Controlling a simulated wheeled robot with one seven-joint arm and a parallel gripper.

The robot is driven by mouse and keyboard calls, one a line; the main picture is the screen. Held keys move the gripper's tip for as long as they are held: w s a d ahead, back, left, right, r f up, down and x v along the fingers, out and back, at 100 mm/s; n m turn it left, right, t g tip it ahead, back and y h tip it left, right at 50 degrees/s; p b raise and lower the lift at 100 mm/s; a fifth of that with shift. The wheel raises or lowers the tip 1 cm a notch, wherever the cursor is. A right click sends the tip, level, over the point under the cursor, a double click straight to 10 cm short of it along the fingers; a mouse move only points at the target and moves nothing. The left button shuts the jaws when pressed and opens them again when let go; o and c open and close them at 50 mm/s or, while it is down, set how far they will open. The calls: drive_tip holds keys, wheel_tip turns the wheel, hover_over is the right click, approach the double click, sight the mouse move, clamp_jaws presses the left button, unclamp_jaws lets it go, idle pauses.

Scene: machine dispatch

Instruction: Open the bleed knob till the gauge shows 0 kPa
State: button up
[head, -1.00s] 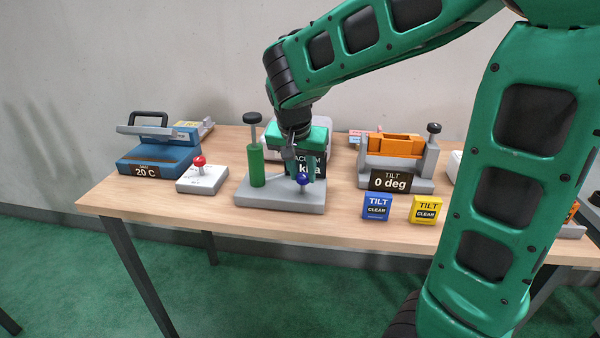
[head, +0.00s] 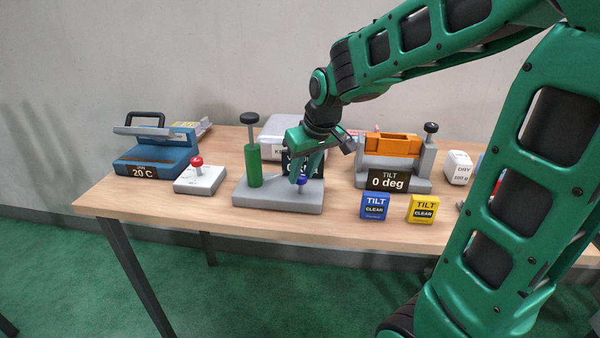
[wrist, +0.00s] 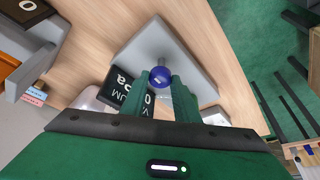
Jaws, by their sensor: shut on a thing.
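The bleed knob (head: 301,180) is a small blue knob on the grey base (head: 262,201) of the vacuum pump. It also shows in the wrist view (wrist: 160,77), between the green fingertips. My gripper (head: 300,176) reaches down from the upper right and is shut on the knob; in the wrist view the fingers (wrist: 160,88) lie on either side of it. The vacuum gauge (head: 312,166) is a black display behind the fingers. It is partly covered in the head view, and in the wrist view it is turned and cut off, so its number cannot be read surely.
A green pump cylinder (head: 254,166) with a black-topped rod stands left of the knob. A white box with a red knob (head: 198,178) and a blue press (head: 155,155) are farther left. The orange tilt device (head: 390,152) and blue and yellow TILT blocks (head: 375,207) stand right.

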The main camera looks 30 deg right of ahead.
drive_tip(key=shift+n, duration=0.6)
drive_tip(key=o, duration=1)
drive_tip(key=shift+o, duration=0.2)
drive_tip(key=v, duration=1)
drive_tip(key=shift+d+r, duration=0.25)
drive_tip(key=shift+r, duration=0.1)
